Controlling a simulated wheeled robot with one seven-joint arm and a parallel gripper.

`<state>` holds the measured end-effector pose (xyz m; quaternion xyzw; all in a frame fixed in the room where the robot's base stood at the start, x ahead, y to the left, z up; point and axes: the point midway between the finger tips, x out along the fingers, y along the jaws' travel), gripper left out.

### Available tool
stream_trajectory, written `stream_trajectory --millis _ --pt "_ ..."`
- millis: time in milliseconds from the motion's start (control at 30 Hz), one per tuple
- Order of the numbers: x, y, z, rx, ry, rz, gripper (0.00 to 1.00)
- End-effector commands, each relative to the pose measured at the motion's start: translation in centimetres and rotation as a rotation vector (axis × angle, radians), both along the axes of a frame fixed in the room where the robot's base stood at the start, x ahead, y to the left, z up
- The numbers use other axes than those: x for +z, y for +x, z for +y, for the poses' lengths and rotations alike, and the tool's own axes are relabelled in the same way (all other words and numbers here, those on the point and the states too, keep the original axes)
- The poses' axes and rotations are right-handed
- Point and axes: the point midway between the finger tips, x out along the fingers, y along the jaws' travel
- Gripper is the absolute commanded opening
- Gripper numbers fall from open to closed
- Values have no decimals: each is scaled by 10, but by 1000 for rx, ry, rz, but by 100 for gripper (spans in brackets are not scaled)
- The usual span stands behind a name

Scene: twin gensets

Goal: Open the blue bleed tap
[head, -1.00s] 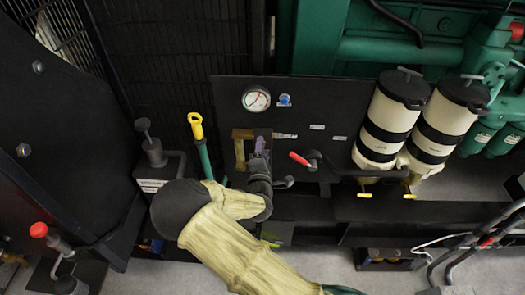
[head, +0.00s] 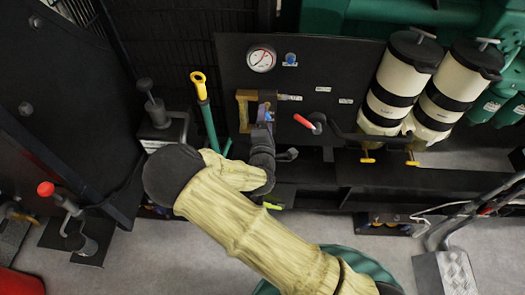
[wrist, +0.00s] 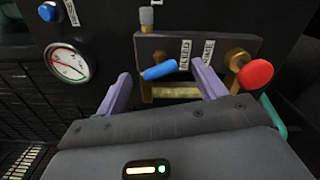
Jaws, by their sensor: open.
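The blue bleed tap handle (wrist: 160,70) shows in the wrist view on a dark block with a label beside it that seems to read BLEED. It slants slightly, up to the right. My gripper (wrist: 163,82) is open, its two purple fingers apart, one on each side of the blue handle in the picture. I see no clear contact with it. In the head view my gripper (head: 264,108) is at the brass-coloured fitting (head: 243,110) below the gauge, and only a small patch of the blue handle (head: 269,116) shows there.
A red-ended tap (wrist: 256,74) sits right of the blue one, close to my right finger. A gauge (head: 261,58) and a blue knob (head: 291,58) are above. White filter canisters (head: 390,90) stand to the right.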

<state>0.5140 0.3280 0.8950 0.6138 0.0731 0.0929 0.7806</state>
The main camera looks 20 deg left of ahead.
Motion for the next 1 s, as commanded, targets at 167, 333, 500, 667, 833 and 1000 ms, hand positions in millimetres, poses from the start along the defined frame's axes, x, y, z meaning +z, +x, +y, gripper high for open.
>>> stream_trajectory --millis 167,333,500,667,833,1000 --pt "-2 -36 -8 1 -2 2 70" --pt "-2 -70 -16 3 -2 3 70" --pt "-2 -102 -23 3 -2 3 70" --pt "-1 -125 -29 3 -1 1 70" --pt "0 -133 -32 1 -1 0 70" --pt "0 -132 -32 1 0 0 70"
